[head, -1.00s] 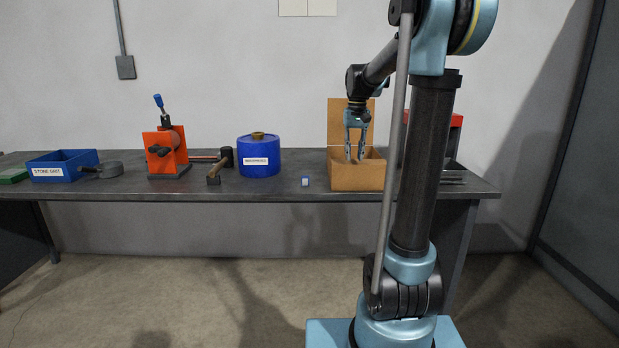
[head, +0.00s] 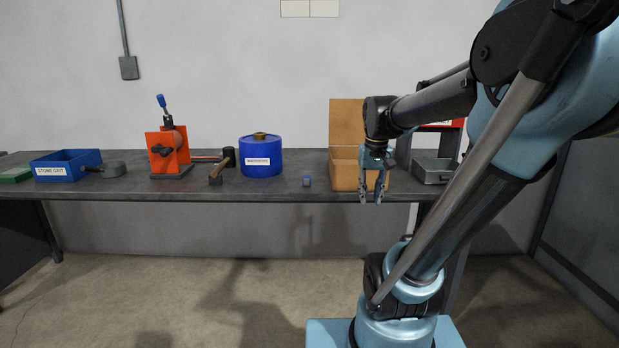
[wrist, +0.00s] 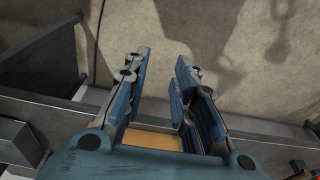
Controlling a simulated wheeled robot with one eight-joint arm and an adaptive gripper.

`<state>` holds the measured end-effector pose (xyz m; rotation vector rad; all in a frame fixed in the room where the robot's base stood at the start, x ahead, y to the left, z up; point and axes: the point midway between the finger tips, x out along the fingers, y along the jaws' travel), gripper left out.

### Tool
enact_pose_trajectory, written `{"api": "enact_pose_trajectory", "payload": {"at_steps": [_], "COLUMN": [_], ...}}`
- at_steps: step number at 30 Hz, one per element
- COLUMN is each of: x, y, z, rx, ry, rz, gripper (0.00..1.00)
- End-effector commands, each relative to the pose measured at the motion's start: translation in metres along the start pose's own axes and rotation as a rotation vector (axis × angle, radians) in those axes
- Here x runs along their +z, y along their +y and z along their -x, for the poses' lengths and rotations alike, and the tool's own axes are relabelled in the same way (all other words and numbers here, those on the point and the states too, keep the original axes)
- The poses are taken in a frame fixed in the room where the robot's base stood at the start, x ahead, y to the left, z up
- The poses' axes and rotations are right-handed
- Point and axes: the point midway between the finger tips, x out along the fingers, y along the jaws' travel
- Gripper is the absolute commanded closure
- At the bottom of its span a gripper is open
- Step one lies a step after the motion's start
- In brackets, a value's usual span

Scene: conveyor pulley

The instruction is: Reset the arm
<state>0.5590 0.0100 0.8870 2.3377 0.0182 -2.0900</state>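My gripper (head: 371,196) hangs pointing down in front of the open cardboard box (head: 345,172), near the bench's front edge. In the wrist view my gripper (wrist: 160,75) has its two fingers apart with nothing between them. A strip of the box (wrist: 155,139) shows below the fingers there. My forearm and upper arm cover the right end of the bench in the head view.
The floor in front is clear.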

Motion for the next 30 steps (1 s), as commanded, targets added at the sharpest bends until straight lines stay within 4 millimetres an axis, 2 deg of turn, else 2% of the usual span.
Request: {"api": "enact_pose_trajectory", "payload": {"at_steps": [1, 6, 15, 21, 30], "x": [0.015, 0.057, 0.119, 0.138, 0.14], "y": [0.001, 0.004, 0.008, 0.009, 0.009], "z": [-0.008, -0.034, -0.086, -0.106, -0.109], "rx": [0.001, 0.003, 0.006, 0.008, 0.008], "ry": [0.007, 0.03, 0.069, 0.081, 0.084], "rz": [0.0, 0.001, 0.007, 0.009, 0.01], "gripper": [0.75, 0.75, 0.75, 0.75, 0.75]}}
